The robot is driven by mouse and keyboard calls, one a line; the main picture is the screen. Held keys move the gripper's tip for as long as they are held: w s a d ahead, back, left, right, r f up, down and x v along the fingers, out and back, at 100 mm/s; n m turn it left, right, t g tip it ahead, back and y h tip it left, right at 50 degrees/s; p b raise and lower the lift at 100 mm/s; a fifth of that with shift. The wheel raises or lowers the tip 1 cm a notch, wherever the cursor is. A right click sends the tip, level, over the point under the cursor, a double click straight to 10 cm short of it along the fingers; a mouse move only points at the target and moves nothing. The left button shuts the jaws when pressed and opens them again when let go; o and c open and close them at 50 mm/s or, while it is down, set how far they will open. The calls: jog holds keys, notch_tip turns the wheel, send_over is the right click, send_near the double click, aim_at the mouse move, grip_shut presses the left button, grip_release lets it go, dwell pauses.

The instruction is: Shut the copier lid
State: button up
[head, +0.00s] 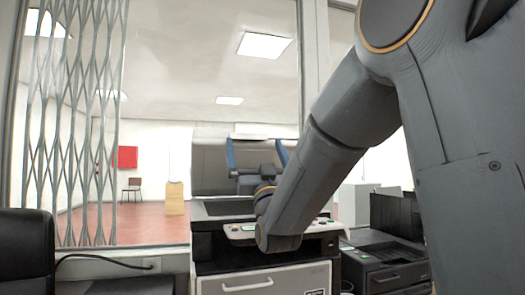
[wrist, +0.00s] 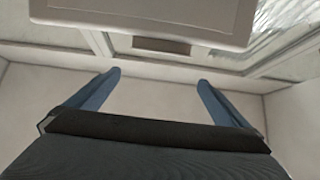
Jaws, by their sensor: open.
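The copier (head: 262,277) stands in the middle of the head view. Its lid (head: 208,165) is raised, standing up behind the dark glass bed (head: 228,208). My gripper (head: 257,150) is in front of the raised lid, its blue fingers pointing up and spread apart. It is open, with nothing between the fingers. In the wrist view my gripper (wrist: 157,82) also shows open and empty. A pale panel with a rounded edge, probably the lid (wrist: 145,18), fills the top there, apart from the fingertips. My arm hides part of the copier's right side and control panel.
A dark printer (head: 385,265) stands close on the copier's right. A black chair back (head: 27,250) is at the far left. A folding metal grille (head: 70,120) and a window frame stand behind the counter. A cable (head: 105,257) lies left of the copier.

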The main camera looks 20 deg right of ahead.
jog(key=s, duration=0.7)
jog(key=shift+s+b, duration=0.15)
jog(key=shift+b, duration=0.2)
